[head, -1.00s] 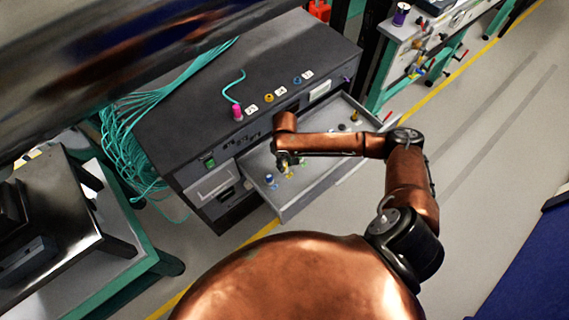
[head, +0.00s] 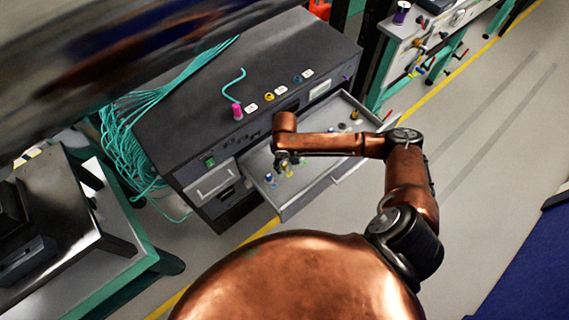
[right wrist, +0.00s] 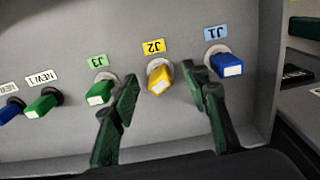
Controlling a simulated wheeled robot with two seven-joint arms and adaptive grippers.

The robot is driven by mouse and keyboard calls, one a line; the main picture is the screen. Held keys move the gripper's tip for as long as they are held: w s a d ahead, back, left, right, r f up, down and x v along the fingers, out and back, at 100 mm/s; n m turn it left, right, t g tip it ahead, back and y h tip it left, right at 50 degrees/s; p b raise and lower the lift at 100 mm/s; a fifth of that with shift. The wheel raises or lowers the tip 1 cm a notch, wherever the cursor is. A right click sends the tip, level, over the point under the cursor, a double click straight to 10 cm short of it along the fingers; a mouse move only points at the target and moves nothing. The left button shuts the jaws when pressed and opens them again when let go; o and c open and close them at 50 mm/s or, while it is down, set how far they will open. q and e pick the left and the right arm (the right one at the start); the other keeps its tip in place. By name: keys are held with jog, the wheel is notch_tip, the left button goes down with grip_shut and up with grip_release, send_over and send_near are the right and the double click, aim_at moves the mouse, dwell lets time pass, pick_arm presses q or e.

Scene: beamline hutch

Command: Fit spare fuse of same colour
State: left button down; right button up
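In the right wrist view a grey panel carries a row of coloured fuses. A yellow fuse (right wrist: 159,78) sits under label J2, a blue fuse (right wrist: 226,64) under J1 and a green fuse (right wrist: 99,92) under J3. Further left are a green fuse (right wrist: 42,104) by a label reading NEW 1 and a blue fuse (right wrist: 10,110) by a partly cut-off label. My right gripper (right wrist: 160,80) is open, its dark fingers either side of the yellow fuse. Contact is not visible. In the head view this gripper (head: 283,162) is over the open drawer (head: 318,189). My left gripper is out of view.
The drawer extends from a dark cabinet (head: 190,105). On its top stand a magenta piece (head: 237,111), a yellow one (head: 268,97) and a blue one (head: 297,79). Teal cables (head: 118,140) hang at its left. A dark-topped table (head: 75,205) stands left; floor is clear at right.

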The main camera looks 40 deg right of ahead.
notch_tip(320, 180, up, 12)
dwell(0.7)
